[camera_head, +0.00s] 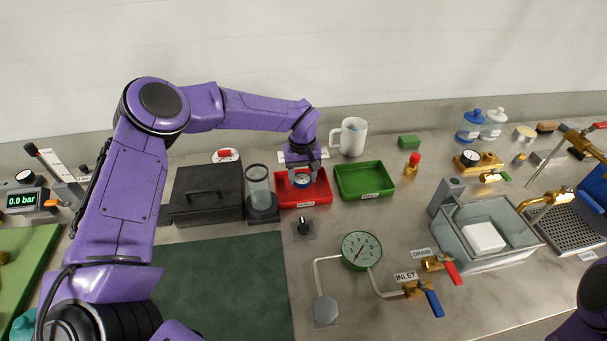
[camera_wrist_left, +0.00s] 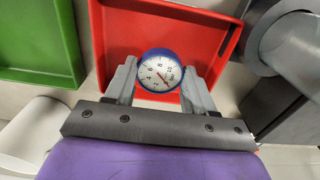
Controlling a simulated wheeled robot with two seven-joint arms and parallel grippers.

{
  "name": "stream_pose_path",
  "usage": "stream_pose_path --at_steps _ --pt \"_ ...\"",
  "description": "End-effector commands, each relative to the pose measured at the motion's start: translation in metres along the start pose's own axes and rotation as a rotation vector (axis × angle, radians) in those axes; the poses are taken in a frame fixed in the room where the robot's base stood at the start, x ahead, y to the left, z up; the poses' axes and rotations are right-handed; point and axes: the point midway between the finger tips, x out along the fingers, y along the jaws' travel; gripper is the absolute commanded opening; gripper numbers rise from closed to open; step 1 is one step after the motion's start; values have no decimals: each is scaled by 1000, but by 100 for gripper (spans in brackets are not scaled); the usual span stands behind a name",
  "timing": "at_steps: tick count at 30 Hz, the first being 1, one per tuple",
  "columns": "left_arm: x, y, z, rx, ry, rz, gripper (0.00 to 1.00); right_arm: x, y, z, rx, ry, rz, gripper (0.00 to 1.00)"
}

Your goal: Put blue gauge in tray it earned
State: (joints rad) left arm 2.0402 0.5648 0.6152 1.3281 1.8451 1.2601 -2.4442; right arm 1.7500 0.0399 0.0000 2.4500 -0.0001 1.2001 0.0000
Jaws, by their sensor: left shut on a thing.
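The blue gauge (camera_wrist_left: 160,72) has a white dial and a blue rim. My left gripper (camera_wrist_left: 158,85) is shut on it, with one grey finger on each side. In the head view the gauge (camera_head: 302,181) shows below my left gripper (camera_head: 302,172), over the red tray (camera_head: 318,191). The red tray also fills the middle of the left wrist view (camera_wrist_left: 215,30). I cannot tell whether the gauge touches the tray floor. The green tray (camera_head: 364,194) stands just right of the red one and looks empty. My right gripper is not in view.
A clear cylinder on a dark base (camera_head: 262,208) and a black case (camera_head: 207,210) stand left of the red tray. A white mug (camera_head: 352,137) stands behind the trays. A green dial gauge (camera_head: 361,251) with valves and a glass tank (camera_head: 490,255) are in front and right.

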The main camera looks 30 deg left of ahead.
Motion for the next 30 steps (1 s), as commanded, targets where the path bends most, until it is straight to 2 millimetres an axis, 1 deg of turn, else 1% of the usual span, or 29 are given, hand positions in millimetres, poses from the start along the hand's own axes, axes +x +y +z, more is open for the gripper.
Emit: stream_pose_path --at_steps 8,9,10,11,19,21,23,26,30 --pt "6 0 0 0 0 1 5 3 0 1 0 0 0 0" --pt "5 0 0 0 1 1 67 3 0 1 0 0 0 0" --pt "5 0 0 0 1 1 77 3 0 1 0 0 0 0" --pt "5 0 0 0 1 1 84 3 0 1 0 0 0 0" --pt "5 0 0 0 0 0 84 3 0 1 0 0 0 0" --pt "0 0 0 0 1 1 84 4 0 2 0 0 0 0" --pt "-8 1 -1 1 4 3 84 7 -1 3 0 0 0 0" --pt "-30 1 -1 0 4 4 84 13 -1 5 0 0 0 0" --pt "-64 1 -2 0 4 3 84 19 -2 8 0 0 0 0"
